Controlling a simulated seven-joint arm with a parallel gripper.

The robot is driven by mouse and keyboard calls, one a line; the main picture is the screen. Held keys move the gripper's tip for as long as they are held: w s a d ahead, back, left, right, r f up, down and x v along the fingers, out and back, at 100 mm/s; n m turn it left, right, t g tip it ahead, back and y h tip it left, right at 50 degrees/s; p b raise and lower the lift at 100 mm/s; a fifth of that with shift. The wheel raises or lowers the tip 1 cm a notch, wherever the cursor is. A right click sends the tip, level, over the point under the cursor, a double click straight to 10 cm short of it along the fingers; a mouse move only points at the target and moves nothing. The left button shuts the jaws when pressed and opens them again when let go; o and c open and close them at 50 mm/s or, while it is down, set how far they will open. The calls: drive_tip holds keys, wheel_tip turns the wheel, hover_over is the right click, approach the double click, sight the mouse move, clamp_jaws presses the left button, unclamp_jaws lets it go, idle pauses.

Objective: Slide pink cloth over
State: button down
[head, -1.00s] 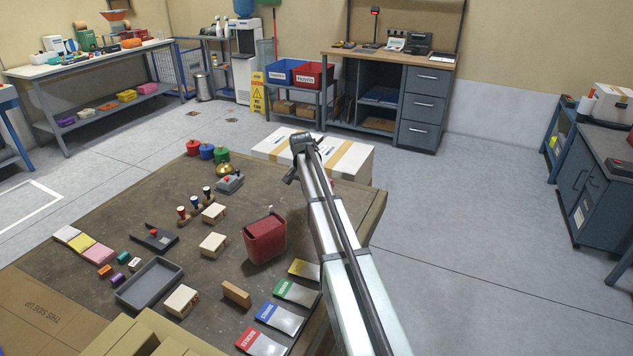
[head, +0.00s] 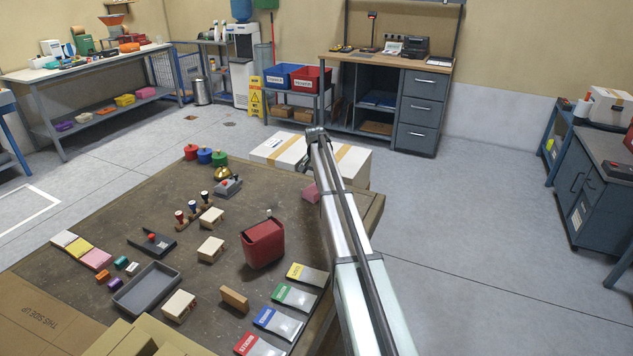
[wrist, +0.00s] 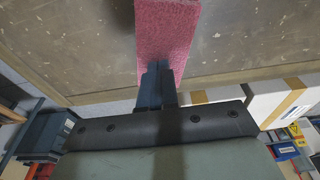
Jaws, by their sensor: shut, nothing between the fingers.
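A pink, rough-textured cloth (wrist: 165,25) fills the top middle of the wrist view, lying on the brown table. In the head view a pink block-like patch of it (head: 311,193) shows just left of my arm, near the table's right edge. My gripper (wrist: 153,68) is shut with nothing between its fingers. Its fingertips overlap the near end of the cloth in the wrist view; whether they touch it I cannot tell. In the head view my arm hides the gripper. Another pink piece (head: 96,259) lies at the table's left beside a yellow one (head: 79,248) and a white one.
A red bin (head: 263,245) stands left of my arm. Several coloured-top packets (head: 290,297) lie in front of it. A grey tray (head: 146,289) is at the left. A white taped box (head: 350,160) stands beyond the table's far edge.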

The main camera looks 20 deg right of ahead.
drive_tip(key=shift+s+f, duration=0.15)
drive_tip(key=shift+f, duration=0.25)
